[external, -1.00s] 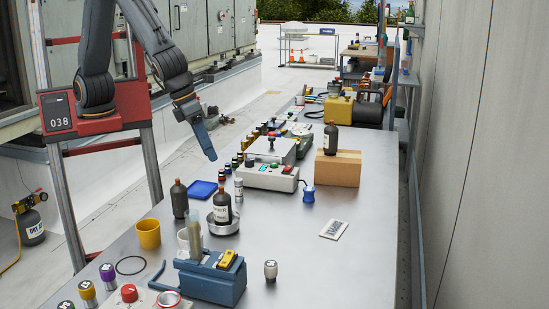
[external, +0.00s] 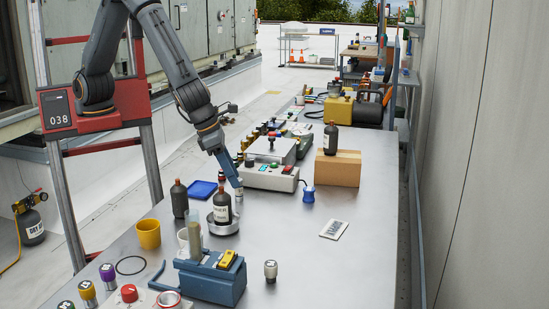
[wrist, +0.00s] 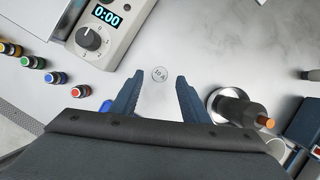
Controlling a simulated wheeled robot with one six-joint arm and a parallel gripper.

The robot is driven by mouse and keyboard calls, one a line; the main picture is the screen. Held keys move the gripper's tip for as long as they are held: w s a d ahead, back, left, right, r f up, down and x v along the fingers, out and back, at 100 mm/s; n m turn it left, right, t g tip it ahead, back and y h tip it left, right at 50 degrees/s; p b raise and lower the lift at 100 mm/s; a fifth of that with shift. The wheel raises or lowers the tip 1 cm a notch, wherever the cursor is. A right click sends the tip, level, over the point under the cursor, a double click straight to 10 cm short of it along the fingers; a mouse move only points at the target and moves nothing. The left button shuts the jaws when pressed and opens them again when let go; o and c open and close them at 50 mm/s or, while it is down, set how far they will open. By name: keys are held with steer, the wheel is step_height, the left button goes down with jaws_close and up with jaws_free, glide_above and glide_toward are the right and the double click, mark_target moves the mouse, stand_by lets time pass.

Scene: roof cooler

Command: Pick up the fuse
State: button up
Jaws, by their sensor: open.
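The fuse, a small pale upright cylinder whose round top reads "10 A" (wrist: 160,74), stands on the grey metal table. In the wrist view it shows between the tips of my gripper (wrist: 161,82), with a gap on both sides. My gripper's blue fingers are apart and empty. In the external view my gripper (external: 236,182) points down at the fuse (external: 239,191), whose upper part is hidden behind the fingers. How far the fingertips are above or around the fuse is hard to tell.
A dark bottle (external: 222,207) in a round metal dish (external: 223,227) stands close by on the near side. A grey instrument with a dial and display (wrist: 105,30) is close on the other side. Several small coloured-capped vials (wrist: 53,78) and a blue tray (external: 202,190) are to the left.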

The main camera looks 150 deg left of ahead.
mark_target(239, 190)
steer(key=shift+p+x, duration=0.3)
steer(key=shift+x, duration=1.95)
steer(key=shift+a, duration=0.1)
steer(key=shift+c, duration=0.5)
jaws_close()
